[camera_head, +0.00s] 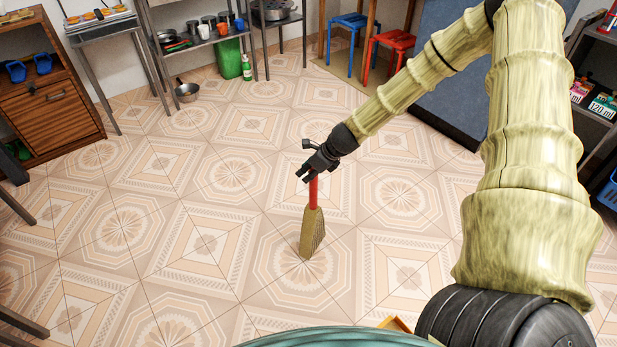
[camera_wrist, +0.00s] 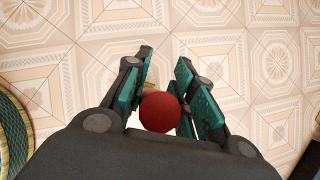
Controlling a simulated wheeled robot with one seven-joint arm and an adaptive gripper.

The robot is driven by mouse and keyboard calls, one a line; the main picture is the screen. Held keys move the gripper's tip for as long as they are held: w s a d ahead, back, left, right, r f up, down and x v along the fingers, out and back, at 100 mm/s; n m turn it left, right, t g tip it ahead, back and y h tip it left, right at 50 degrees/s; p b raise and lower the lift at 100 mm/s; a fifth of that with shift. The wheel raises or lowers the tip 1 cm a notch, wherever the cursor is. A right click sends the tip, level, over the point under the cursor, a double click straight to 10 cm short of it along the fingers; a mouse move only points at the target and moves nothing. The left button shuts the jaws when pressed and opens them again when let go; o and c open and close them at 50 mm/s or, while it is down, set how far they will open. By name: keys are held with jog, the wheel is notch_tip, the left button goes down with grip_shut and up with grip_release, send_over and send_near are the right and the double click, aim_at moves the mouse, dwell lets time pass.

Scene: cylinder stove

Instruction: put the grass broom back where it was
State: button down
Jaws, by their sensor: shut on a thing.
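The grass broom has a red handle (camera_head: 313,192) and a tan brush head (camera_head: 312,233). It hangs upright below my gripper (camera_head: 318,163) in the head view, brush end down, over the tiled floor. Whether the bristles touch the floor, I cannot tell. In the wrist view the round red handle end (camera_wrist: 160,112) sits between the fingers of my gripper (camera_wrist: 165,95), which is shut on the handle. The brush head is mostly hidden behind the handle there.
Open tiled floor (camera_head: 200,240) surrounds the broom. A wooden cabinet (camera_head: 50,105) stands at left. Metal shelves, a green bin (camera_head: 229,58) and a metal bowl (camera_head: 187,91) are at the back.

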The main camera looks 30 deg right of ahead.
jog(key=f, duration=0.1)
jog(key=f+b, duration=0.1)
jog(key=w+f, duration=0.1)
jog(key=shift+d+f, duration=0.25)
jog(key=shift+d, duration=0.1)
jog(key=shift+f+b, duration=0.15)
jog(key=shift+b, duration=0.15)
jog(key=c, duration=1.2)
grip_release()
